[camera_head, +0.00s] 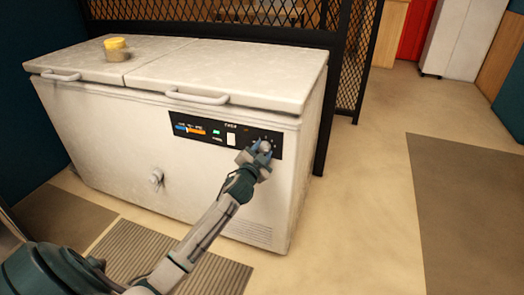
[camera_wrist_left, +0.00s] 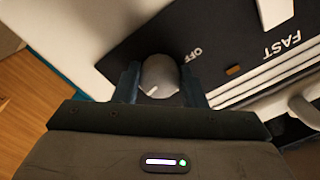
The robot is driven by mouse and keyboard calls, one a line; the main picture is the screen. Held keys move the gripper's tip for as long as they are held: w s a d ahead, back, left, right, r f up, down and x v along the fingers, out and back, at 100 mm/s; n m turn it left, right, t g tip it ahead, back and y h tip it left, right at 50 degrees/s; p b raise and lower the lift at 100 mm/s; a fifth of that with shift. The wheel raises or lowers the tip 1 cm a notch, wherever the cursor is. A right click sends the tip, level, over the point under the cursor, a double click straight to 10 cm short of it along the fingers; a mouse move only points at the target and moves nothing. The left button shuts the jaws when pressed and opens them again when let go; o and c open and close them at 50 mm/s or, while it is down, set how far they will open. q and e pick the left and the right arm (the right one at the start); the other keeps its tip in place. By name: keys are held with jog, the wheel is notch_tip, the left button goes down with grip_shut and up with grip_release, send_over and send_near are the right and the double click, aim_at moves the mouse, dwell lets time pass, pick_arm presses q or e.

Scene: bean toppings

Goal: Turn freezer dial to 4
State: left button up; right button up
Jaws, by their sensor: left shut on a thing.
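The white chest freezer (camera_head: 110,118) stands against a mesh partition, with a black control panel (camera_head: 207,131) on the upper right of its front. The freezer dial (camera_wrist_left: 159,76) is a round grey knob with a pale pointer line at its lower left in the left wrist view. The panel (camera_wrist_left: 215,40) shows "OFF" and "FAST" beside it. The number the dial points to cannot be read. My left gripper (camera_head: 262,150) is at the panel's right end, its fingers on both sides of the dial, shut on it. My right gripper is not in view.
A jar with a yellow lid (camera_head: 116,48) stands on the closed freezer lid. A knob-like drain plug (camera_head: 156,177) sticks out low on the freezer front. A ribbed mat (camera_head: 150,258) lies before the freezer. The floor (camera_head: 350,220) to the right is clear.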

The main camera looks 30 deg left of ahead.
pick_arm(q)
jog(key=o, duration=1)
jog(key=shift+s, duration=0.1)
jog(key=shift+v, duration=5.3)
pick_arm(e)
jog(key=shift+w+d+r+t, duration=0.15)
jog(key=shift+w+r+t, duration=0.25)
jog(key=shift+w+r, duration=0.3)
pick_arm(q)
jog(key=shift+d, duration=0.15)
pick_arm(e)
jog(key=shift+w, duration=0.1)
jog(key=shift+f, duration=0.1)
